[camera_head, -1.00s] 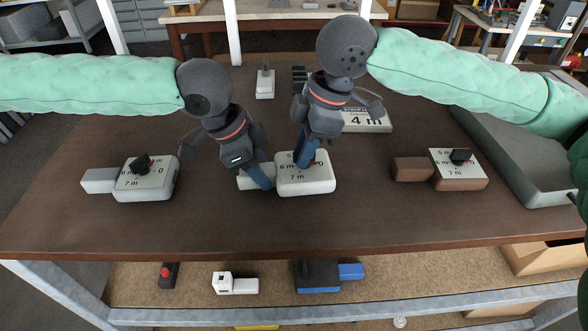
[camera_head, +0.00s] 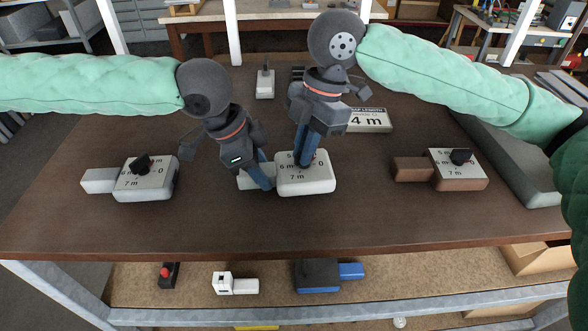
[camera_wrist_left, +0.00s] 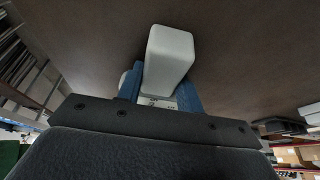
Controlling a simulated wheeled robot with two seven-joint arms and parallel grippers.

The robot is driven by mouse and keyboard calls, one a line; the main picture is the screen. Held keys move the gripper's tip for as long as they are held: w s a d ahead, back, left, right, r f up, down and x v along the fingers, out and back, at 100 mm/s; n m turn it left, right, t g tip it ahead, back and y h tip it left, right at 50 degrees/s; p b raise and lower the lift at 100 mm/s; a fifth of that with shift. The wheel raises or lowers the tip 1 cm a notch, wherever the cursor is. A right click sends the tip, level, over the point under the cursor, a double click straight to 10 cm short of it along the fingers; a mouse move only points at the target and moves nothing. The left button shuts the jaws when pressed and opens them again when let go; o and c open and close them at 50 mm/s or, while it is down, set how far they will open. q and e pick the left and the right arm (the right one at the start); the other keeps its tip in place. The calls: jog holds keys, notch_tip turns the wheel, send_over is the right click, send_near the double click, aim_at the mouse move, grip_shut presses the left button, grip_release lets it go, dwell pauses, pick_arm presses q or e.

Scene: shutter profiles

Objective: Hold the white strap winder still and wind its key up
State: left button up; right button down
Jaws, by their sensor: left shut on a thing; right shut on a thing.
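The white strap winder (camera_head: 316,184) stands on the brown table in the middle, its dial face marked with metre numbers. My left gripper (camera_head: 260,172) is shut on the narrow end block (camera_head: 247,182) at the winder's left side. In the left wrist view this white block (camera_wrist_left: 168,62) sits between the blue fingers. My right gripper (camera_head: 303,160) points down onto the dial and is shut on the key, which the fingers hide. Part of the dial's markings is covered too, so the key's setting cannot be read.
A grey-white winder (camera_head: 146,180) stands at the left and a brown one (camera_head: 455,170) at the right. A sign reading 4 m (camera_head: 369,120) stands behind my right gripper. A grey tray (camera_head: 510,150) lies at the right edge. The table front is clear.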

jog(key=n+g+h, duration=0.1)
jog(key=n, duration=0.5)
dwell(0.3)
jog(key=c, duration=1.6)
grip_release()
jog(key=shift+o, duration=0.2)
jog(key=shift+r, duration=3)
